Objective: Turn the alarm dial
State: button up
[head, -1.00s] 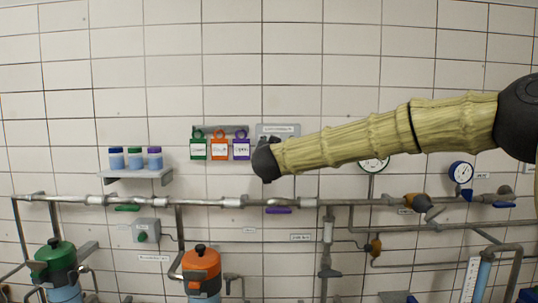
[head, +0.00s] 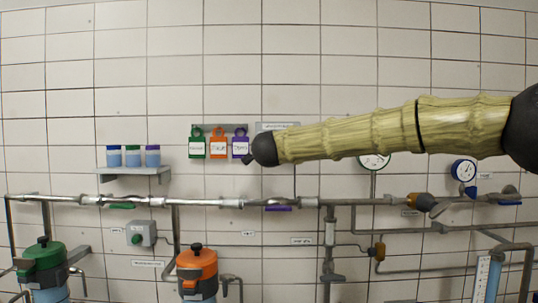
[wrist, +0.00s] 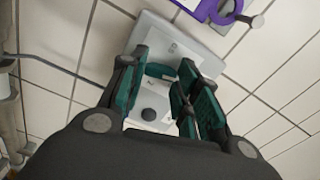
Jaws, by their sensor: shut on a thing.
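The alarm panel is a pale grey box on the tiled wall; its upper edge with a label (head: 278,126) shows above my arm in the head view, and its face (wrist: 205,62) shows in the wrist view. My gripper (wrist: 164,66) reaches over this face, its two teal-padded fingers closed on a small teal piece (wrist: 158,71), which looks like the dial. The fingers hide part of it, so its pointer setting cannot be read. In the head view my gripper (head: 247,160) is mostly hidden behind my wrist.
Green, orange and purple tags (head: 218,146) hang just left of my wrist. A shelf (head: 135,170) with three jars is further left. A horizontal pipe (head: 180,202) runs below. Gauges (head: 463,171) are on the right. The wall above is clear.

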jog(key=shift+a+f+m+b, duration=0.1)
jog(key=shift+f+m+b, duration=0.1)
jog(key=shift+m+b, duration=4.8)
jog(key=shift+f+m+b, duration=0.15)
jog(key=shift+m+b, duration=4.35)
jog(key=shift+m, duration=0.9)
jog(key=o, duration=1)
jog(key=shift+r, duration=0.1)
